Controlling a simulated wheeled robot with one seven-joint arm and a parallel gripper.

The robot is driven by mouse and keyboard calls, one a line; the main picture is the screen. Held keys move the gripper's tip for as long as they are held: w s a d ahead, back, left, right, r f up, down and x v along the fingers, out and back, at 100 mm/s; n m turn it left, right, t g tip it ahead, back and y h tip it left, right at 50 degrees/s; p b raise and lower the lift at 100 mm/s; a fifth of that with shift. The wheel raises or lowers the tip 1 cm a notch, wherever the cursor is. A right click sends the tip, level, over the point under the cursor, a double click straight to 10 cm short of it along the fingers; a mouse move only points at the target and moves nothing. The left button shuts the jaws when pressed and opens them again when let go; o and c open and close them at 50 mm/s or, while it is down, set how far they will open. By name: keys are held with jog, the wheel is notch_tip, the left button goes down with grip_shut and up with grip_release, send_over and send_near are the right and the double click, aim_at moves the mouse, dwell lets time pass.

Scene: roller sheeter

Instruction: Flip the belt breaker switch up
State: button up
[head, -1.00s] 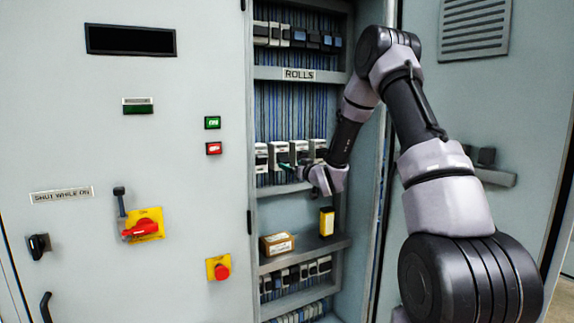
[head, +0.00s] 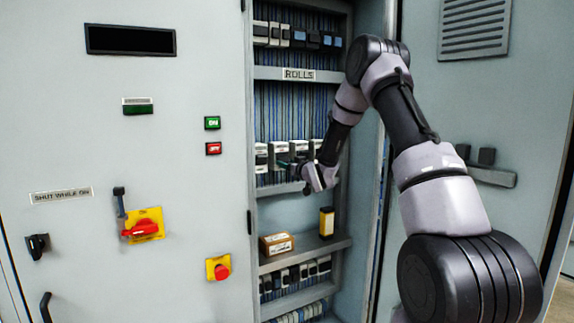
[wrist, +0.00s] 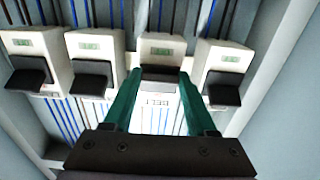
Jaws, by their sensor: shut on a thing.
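A row of white breakers with black switch levers runs across the wrist view. My gripper (wrist: 160,75) has its two teal fingers on either side of the black lever (wrist: 161,74) of the third breaker from the left (wrist: 160,47), shut on it. This lever looks higher and flatter than its neighbours, which hang lower. A small label (wrist: 157,100) sits below it, too small to read, so I cannot confirm it as the belt breaker. In the head view my gripper (head: 290,163) is at the breaker row, partly hiding it.
Neighbouring levers (wrist: 93,84) and (wrist: 222,88) stand close on both sides of the fingers. A shelf (head: 335,244) below holds a brown box (head: 277,244) and a yellow-black item (head: 327,222). The cabinet's right side wall is close to my arm.

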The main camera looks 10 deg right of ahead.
aim_at(284, 158)
jog(key=shift+r, duration=0.1)
jog(key=g, duration=0.1)
jog(key=r+g+h, duration=0.1)
jog(key=g, duration=0.1)
jog(key=shift+s+d+r+g, duration=0.1)
jog(key=shift+r+g, duration=0.15)
jog(key=shift+g, duration=0.05)
jog(key=g, duration=0.1)
jog(key=r+g+h, duration=0.1)
jog(key=g, duration=0.1)
jog(key=shift+d+r, duration=0.1)
jog(key=g, duration=0.1)
jog(key=r+g+h, duration=0.1)
jog(key=shift+w+a+g, duration=0.3)
jog(key=shift+w, duration=0.05)
jog(key=shift+w+r+g+h, duration=0.15)
jog(key=shift+r+g+h, duration=0.15)
jog(key=shift+g, duration=0.8)
jog(key=o, duration=1.4)
jog(key=shift+c, duration=0.2)
